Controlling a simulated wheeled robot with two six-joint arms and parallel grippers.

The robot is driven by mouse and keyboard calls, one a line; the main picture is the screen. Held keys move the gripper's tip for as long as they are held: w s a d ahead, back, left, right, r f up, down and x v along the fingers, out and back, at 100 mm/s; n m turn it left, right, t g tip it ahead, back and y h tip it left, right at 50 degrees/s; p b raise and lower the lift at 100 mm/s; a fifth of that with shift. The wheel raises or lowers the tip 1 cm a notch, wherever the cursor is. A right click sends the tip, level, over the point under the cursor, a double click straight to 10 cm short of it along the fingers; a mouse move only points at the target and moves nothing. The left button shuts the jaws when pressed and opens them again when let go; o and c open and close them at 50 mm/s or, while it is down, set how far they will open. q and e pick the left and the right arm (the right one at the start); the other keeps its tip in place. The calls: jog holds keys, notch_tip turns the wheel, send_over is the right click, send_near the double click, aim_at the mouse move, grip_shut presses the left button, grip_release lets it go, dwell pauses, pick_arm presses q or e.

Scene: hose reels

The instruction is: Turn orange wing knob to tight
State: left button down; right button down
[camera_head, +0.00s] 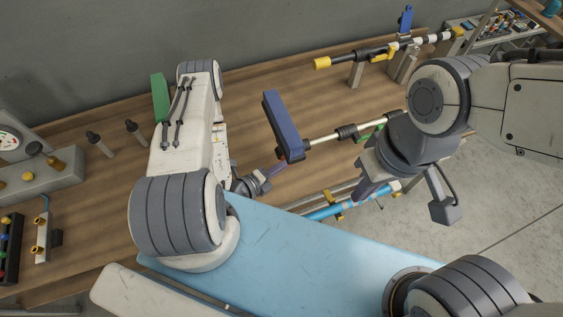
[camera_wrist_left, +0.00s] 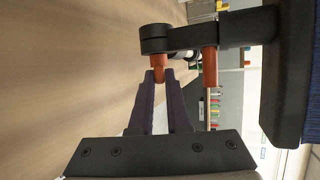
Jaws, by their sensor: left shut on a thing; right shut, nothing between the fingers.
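The orange wing knob (camera_wrist_left: 159,68) shows in the left wrist view on a black cylindrical fitting (camera_wrist_left: 180,38). One orange wing is at my left gripper's (camera_wrist_left: 160,77) fingertips, and the other orange wing (camera_wrist_left: 210,66) stands free to the right. My left gripper is shut on the near wing, with its purple fingers on either side of it. In the head view, my left gripper (camera_head: 273,170) is under a blue upright plate (camera_head: 282,125), and the knob is mostly hidden there. My right gripper (camera_head: 366,191) is shut and empty near the table's right edge.
A pale rod (camera_head: 322,139) runs right from the blue plate. A blue tube (camera_head: 335,210) lies below it, near my right gripper. A long yellow-tipped rod assembly (camera_head: 380,52) stands at the back. Gauges and fittings (camera_head: 30,175) occupy the left of the wooden table (camera_head: 255,100).

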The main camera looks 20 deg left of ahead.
pick_arm(q)
jog(key=shift+d+r+g+y+p, duration=0.1)
jog(key=shift+r+g+y+p, duration=0.1)
jog(key=shift+g+y+p, duration=0.3)
jog(key=c, duration=0.9)
grip_release()
